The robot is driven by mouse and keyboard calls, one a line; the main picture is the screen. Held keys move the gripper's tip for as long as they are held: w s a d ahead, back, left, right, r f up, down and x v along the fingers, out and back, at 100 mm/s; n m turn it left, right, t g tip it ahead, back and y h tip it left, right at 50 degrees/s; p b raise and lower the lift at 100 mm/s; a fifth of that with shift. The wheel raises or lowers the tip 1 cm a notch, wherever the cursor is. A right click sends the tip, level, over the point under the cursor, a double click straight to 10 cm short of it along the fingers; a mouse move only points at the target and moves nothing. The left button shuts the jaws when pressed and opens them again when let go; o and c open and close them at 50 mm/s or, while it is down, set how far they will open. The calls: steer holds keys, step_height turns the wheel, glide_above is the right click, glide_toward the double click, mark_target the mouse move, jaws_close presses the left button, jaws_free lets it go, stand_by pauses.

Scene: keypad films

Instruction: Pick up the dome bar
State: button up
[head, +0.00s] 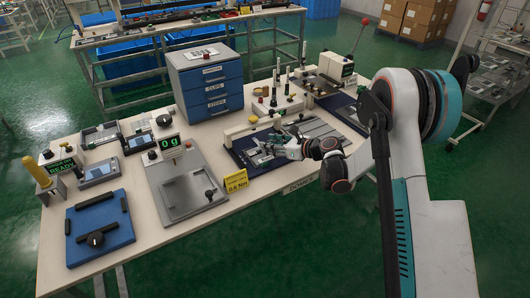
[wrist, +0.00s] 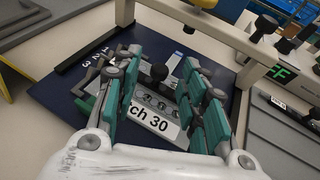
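My gripper (head: 268,152) is low over the dark blue mat (head: 243,143) in the middle of the table in the head view. In the wrist view my gripper (wrist: 161,62) has its green-and-grey fingers spread apart. Between them is a small black knob (wrist: 158,72) above a grey plate with a row of round marks (wrist: 160,102), which I take for the dome bar. A white label ending in "ch 30" (wrist: 150,122) lies nearer the wrist. The fingers hide parts of the plate, and I see no clear contact with the knob.
A cream crossbar frame (wrist: 215,38) spans the mat's far side. A blue drawer cabinet (head: 207,85) stands behind. To the left are a scale (head: 185,185) reading 0 g and a blue fixture (head: 99,228). Grey rails (head: 315,132) lie to the right.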

steer(key=shift+w+a+f, duration=0.15)
steer(key=shift+w+a, duration=0.15)
steer(key=shift+a, duration=0.15)
jaws_close()
